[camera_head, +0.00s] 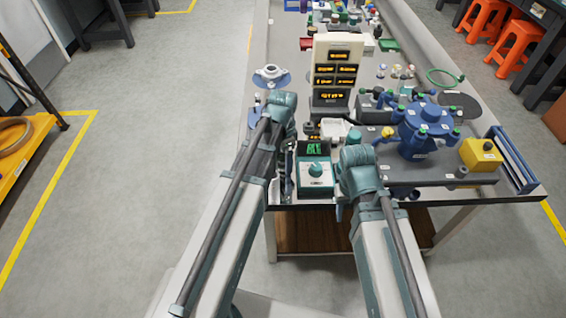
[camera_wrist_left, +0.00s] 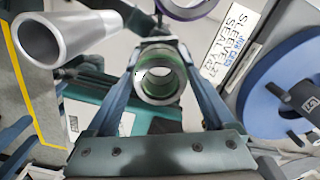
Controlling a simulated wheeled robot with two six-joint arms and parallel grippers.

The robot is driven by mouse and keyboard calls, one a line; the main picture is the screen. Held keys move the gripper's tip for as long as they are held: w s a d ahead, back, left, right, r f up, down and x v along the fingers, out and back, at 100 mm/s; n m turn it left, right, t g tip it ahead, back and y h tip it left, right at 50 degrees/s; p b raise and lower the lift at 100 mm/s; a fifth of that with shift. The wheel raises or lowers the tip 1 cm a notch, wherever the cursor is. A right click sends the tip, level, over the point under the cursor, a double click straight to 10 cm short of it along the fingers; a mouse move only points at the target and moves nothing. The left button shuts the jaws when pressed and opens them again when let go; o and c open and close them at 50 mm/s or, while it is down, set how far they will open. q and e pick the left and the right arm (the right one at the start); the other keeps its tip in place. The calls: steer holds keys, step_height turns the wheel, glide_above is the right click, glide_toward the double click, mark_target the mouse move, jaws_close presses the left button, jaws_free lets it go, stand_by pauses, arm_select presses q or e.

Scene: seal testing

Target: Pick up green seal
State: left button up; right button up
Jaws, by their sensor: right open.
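In the left wrist view a green ring-shaped seal (camera_wrist_left: 160,80), with a shiny grey inner surface, sits between the two fingers of my left gripper (camera_wrist_left: 160,72). The fingers lie against its left and right sides, and its round opening faces the camera. In the head view my left arm reaches to the table's near edge, and its gripper is mostly hidden behind the arm. My right arm stands beside it, right of the teal instrument. The right gripper (camera_head: 341,205) shows only as a small part beneath the wrist, its fingers open and apparently empty.
A teal instrument (camera_head: 315,174) with a lit screen stands between my arms. Behind it is a white display panel (camera_head: 333,72). A blue valve assembly (camera_head: 424,122) and yellow box (camera_head: 481,154) stand to the right. A metal tube (camera_wrist_left: 62,38) and blue disc (camera_wrist_left: 262,92) flank the left gripper.

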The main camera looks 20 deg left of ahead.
arm_select(q)
steer(key=c, duration=1.2)
steer(key=shift+r, duration=0.15)
steer(key=shift+c, duration=0.2)
arm_select(e)
steer(key=shift+r, duration=0.15)
